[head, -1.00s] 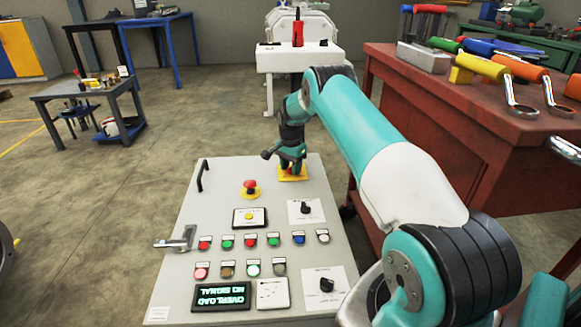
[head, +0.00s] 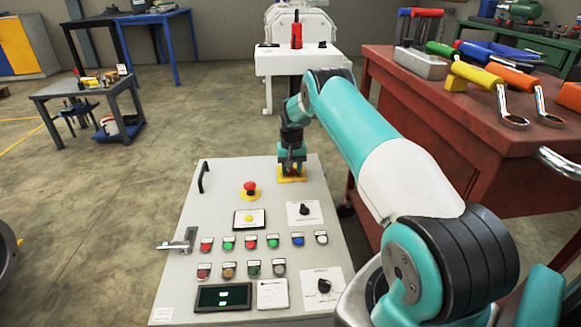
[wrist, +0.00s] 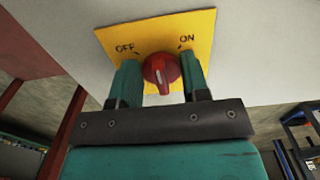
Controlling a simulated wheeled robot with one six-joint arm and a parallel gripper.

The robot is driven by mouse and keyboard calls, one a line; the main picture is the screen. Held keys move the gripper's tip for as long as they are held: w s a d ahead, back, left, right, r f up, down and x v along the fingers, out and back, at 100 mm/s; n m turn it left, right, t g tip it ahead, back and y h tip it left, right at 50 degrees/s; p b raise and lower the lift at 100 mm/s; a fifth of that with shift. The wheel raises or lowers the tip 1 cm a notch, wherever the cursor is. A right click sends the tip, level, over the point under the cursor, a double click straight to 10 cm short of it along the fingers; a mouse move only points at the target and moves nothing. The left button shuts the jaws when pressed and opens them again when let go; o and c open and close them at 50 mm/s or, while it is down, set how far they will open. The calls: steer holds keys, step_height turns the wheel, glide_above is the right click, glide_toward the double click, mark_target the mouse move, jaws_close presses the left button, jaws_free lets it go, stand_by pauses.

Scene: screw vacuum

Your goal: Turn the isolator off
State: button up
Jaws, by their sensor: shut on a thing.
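The isolator is a red rotary knob (wrist: 161,68) on a yellow plate (wrist: 108,38) marked OFF on the left and ON on the right in the wrist view. My gripper (wrist: 160,75) is shut on the knob, one finger on each side of it. Which mark the knob points to is not clear. In the head view the yellow plate (head: 292,180) is at the top right of the grey control panel (head: 220,184). My gripper (head: 291,167) stands over it and hides the knob.
The panel carries a red emergency button (head: 250,187), black selector knobs, rows of small buttons, a mostly dark display (head: 222,297) and a metal handle (head: 178,242). A red workbench (head: 440,140) with tools stands close on the right. Open floor lies left.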

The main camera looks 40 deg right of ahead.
steer(key=n, duration=0.4)
steer(key=shift+d+r+n, duration=0.1)
steer(key=shift+n, duration=0.2)
steer(key=n, duration=0.4)
steer(key=shift+d, duration=0.15)
stand_by(0.3)
steer(key=o, duration=0.8)
steer(key=shift+o, duration=0.2)
step_height(320, 180, up, 17)
steer(key=p, duration=0.4)
steer(key=shift+r, duration=0.15)
